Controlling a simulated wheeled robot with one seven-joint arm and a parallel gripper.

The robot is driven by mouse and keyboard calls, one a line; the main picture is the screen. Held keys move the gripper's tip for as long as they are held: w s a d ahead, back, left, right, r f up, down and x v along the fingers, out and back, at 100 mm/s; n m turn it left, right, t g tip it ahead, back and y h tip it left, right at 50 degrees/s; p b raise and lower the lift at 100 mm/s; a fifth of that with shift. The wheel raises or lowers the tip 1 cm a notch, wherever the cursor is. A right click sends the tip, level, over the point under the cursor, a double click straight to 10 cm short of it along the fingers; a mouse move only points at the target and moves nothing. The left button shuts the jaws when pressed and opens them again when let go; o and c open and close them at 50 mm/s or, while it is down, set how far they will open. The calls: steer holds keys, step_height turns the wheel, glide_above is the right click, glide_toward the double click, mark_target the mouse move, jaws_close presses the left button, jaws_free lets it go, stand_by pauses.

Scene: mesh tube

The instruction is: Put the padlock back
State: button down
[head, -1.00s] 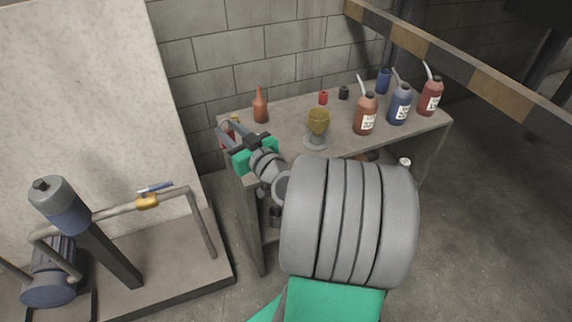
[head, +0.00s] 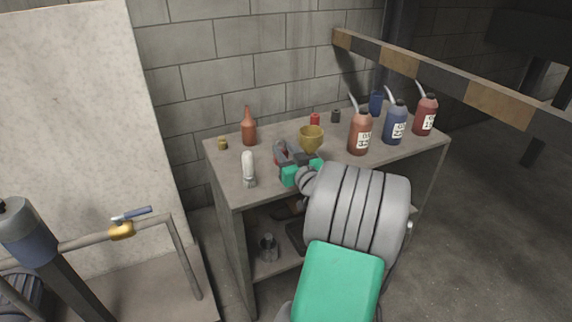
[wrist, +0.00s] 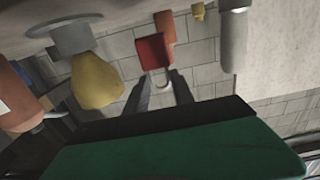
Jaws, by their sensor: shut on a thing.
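The padlock has a red body (wrist: 152,52) and a pale shackle, seen in the wrist view. My gripper (wrist: 160,92) is shut on it, with the shackle between the two dark fingers and the body beyond the fingertips. In the head view my gripper (head: 284,150) is over the left half of the workbench top, between a white bottle and a yellow goblet. The padlock (head: 279,156) shows there only as a small red patch, partly hidden by the fingers. I cannot tell whether it touches the bench.
The yellow goblet (head: 311,138) stands close right of my gripper, and the white bottle (head: 248,170) close left. A brown-red bottle (head: 249,128) and small yellow cup (head: 223,144) stand behind left. Several labelled bottles (head: 394,124) fill the right. The bench's (head: 222,170) front left is clear.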

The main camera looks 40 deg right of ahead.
steer(key=shift+w+d+f, duration=0.15)
steer(key=shift+d+f, duration=0.1)
steer(key=shift+f, duration=0.2)
steer(key=shift+d+f+b, duration=0.1)
steer(key=shift+f+b, duration=0.4)
steer(key=shift+f, duration=1)
steer(key=shift+f+b, duration=0.25)
steer(key=shift+b, duration=0.05)
steer(key=c, duration=1.1)
jaws_free()
steer(key=shift+r+p, duration=0.25)
steer(key=shift+p, duration=0.05)
steer(key=v, duration=1.2)
